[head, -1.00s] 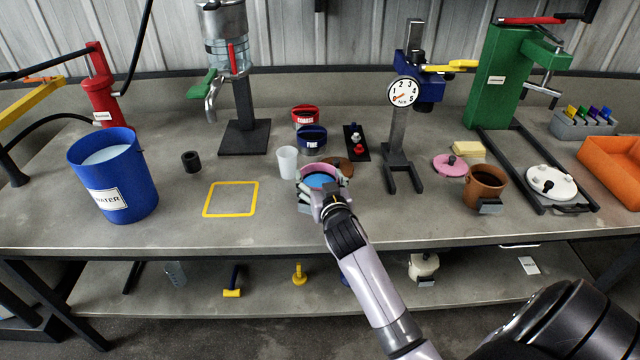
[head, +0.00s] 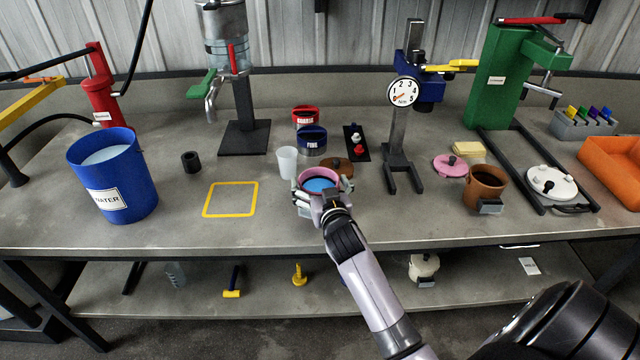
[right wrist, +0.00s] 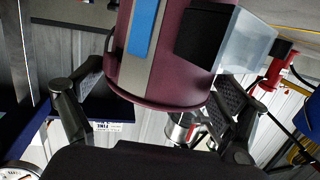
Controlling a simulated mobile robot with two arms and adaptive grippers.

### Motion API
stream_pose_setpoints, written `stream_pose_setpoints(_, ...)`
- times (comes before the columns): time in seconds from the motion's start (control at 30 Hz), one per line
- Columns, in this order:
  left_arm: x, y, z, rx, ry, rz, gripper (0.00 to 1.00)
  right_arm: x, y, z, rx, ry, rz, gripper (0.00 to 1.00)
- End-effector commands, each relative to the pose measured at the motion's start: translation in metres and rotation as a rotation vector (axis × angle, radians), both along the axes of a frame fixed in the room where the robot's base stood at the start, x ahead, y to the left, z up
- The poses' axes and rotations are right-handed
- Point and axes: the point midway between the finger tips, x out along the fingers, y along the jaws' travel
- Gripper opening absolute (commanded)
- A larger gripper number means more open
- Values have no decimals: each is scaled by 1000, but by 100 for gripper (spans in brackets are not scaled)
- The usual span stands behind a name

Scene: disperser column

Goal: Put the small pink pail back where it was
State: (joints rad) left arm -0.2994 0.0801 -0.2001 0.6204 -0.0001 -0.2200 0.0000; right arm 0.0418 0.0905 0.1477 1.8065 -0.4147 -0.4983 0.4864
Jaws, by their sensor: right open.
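The small pink pail (head: 305,174) stands upright on the bench, with blue in its mouth. In the right wrist view the pail (right wrist: 120,70) is dark pink with a grey band and a blue strip. My right gripper (head: 323,192) is at the near side of the pail, open, with a finger to either side of it; it also shows in the right wrist view (right wrist: 155,105). The fingers look apart from the wall, though contact is hard to judge. Its near wall is hidden by the gripper in the head view. My left gripper is out of view.
A yellow square outline (head: 231,199) lies empty to the left. A dial stand (head: 398,150) and a brown pot (head: 484,187) stand to the right.

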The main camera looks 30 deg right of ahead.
Motion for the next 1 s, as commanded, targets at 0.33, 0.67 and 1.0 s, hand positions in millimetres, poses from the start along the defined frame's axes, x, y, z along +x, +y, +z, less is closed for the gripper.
stream_pose_setpoints(0.33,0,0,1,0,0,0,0,-14,6,4,2,1,1,92)
stream_pose_setpoints(0.67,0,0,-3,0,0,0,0,-78,30,14,2,2,0,92)
stream_pose_setpoints(1.0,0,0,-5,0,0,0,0,-110,42,21,0,0,0,92)
